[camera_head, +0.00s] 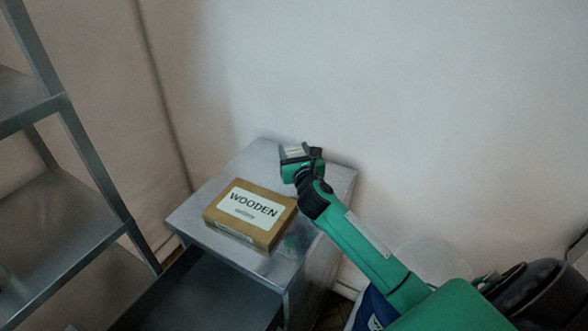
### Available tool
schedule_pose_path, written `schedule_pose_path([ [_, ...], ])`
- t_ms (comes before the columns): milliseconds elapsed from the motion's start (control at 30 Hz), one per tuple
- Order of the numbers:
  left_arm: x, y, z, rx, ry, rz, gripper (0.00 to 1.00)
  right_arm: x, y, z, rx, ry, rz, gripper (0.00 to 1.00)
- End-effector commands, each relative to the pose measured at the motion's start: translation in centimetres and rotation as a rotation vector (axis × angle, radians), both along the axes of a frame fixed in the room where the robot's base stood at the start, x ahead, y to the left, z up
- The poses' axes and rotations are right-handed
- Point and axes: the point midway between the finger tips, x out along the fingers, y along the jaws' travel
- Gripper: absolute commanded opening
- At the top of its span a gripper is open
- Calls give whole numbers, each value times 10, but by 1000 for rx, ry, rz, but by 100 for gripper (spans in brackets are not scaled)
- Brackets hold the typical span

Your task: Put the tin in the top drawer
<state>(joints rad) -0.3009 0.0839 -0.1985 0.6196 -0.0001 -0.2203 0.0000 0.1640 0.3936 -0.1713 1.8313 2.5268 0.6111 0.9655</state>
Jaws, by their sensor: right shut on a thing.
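My right gripper (299,152) is over the back right part of the metal cabinet's top (249,161), behind the cardboard box. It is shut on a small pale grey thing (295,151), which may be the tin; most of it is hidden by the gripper. Below the front of the cabinet top, a dark hollow (205,293) extends toward the lower left. It looks like the top drawer pulled out, and I see nothing inside it. My left gripper is not in view.
A brown box (249,215) labelled "WOODEN" lies on the cabinet top, in front of my right gripper. A metal shelf rack (62,215) stands at the left. A wall is behind the cabinet. Blue and white things show partly behind my right arm.

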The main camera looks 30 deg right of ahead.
Motion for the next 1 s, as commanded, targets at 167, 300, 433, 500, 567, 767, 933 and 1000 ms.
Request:
schedule_pose_path([
  [167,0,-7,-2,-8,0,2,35,0,0,-18,-1,-2,-1,26],
  [300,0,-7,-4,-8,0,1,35,0,0,-36,1,1,0,26],
  [433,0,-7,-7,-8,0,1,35,0,0,-55,2,-1,-1,26],
  [500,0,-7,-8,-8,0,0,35,0,0,-61,1,0,-1,26],
  [567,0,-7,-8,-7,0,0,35,0,0,-62,-1,-2,0,26],
  [767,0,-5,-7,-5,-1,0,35,0,0,-62,-1,-2,0,26],
  [933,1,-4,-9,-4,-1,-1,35,0,0,-65,1,-1,0,58],
  [1000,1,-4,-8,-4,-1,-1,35,0,0,-65,1,-1,0,72],
])
